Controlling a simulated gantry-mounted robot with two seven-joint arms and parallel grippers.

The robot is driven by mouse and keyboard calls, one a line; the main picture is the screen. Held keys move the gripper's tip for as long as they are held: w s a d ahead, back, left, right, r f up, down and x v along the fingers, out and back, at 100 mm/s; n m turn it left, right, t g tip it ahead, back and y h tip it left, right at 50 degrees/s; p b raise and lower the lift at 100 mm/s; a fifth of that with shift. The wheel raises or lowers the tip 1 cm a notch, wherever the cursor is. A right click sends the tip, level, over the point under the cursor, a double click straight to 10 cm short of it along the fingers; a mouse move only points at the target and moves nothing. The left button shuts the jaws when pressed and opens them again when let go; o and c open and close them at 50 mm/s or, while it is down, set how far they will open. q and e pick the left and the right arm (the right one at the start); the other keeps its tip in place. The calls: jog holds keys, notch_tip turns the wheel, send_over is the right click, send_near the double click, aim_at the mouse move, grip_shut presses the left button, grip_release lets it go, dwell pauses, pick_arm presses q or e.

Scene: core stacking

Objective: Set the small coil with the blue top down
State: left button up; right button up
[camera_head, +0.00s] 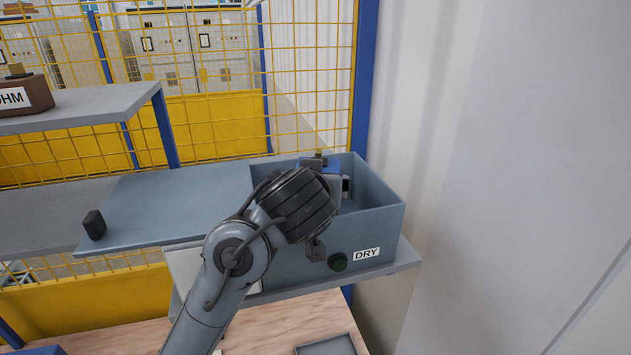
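A small blue-topped part, which looks like the coil (320,164), shows just beyond my dark wrist, at the back of the grey-blue box labelled DRY (386,222). Its lower part is hidden. One arm of mine comes up from the lower left, so I take it as the left. Its wrist is over the box. Its gripper (338,186) points down and away behind the wrist and is mostly hidden. I cannot tell whether its fingers are open or shut, or whether the coil is held or resting. My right gripper is not in view.
The box's lid or side shelf (165,205) extends left, with a small black block (94,225) at its edge. A brown OHM unit (25,95) stands on the upper left shelf. A pale wall is close on the right.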

pick_arm(q)
jog(key=shift+f+b, duration=0.4)
jog(key=shift+f, duration=0.05)
jog(key=o, duration=1.5)
jog(key=shift+f, duration=0.1)
jog(key=shift+c, duration=0.2)
jog(key=shift+r+p, duration=0.4)
jog(key=shift+r, duration=0.15)
jog(key=shift+s+r, duration=0.15)
jog(key=b+v, duration=0.3)
jog(key=v, duration=0.8)
jog(key=shift+s+b, duration=0.3)
